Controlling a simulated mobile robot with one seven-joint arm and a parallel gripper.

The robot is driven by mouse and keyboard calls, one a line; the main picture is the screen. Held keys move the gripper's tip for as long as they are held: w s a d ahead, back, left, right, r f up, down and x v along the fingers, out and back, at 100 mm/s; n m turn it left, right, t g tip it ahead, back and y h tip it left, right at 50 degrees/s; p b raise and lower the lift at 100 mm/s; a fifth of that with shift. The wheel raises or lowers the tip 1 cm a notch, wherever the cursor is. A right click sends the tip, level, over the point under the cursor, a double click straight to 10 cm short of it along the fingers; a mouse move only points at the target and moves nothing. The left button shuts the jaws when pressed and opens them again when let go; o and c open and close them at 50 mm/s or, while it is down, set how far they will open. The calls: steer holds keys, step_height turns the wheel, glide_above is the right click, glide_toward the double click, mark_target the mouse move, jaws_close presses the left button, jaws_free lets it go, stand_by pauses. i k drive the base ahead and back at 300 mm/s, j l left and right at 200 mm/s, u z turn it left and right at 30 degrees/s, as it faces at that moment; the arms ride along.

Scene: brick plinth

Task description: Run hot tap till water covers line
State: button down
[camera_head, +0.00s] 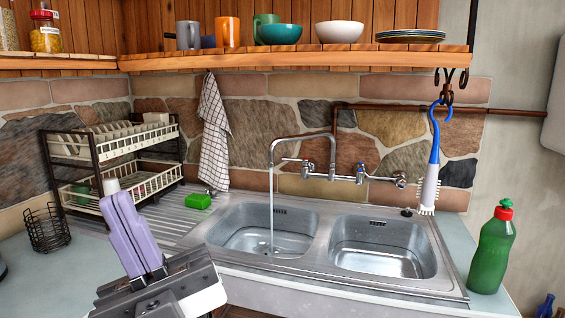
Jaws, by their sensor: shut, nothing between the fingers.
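A metal mixer tap (303,140) is mounted on the stone wall, its curved spout over the left basin (232,214). A thin stream of water (271,215) runs from the spout into that basin. A red-marked handle (305,164) is on the left of the tap and a blue-marked handle (360,172) on the right. I cannot make out a fill line or the water level. My gripper (111,188), with lavender fingers, is at the lower left in front of the draining board. It is shut and empty, apart from the tap.
The right basin (385,252) looks empty. A green sponge (198,201) lies on the draining board near a dish rack (115,150). A green bottle (492,252) stands at right. A blue-handled brush (433,160) hangs beside the right basin. A shelf (300,58) with crockery is above.

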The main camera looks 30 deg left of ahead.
mark_target(305, 161)
steer(key=l+u, duration=0.2)
steer(key=u, duration=0.25)
steer(key=k+l+u, duration=0.15)
steer(key=u, duration=0.3)
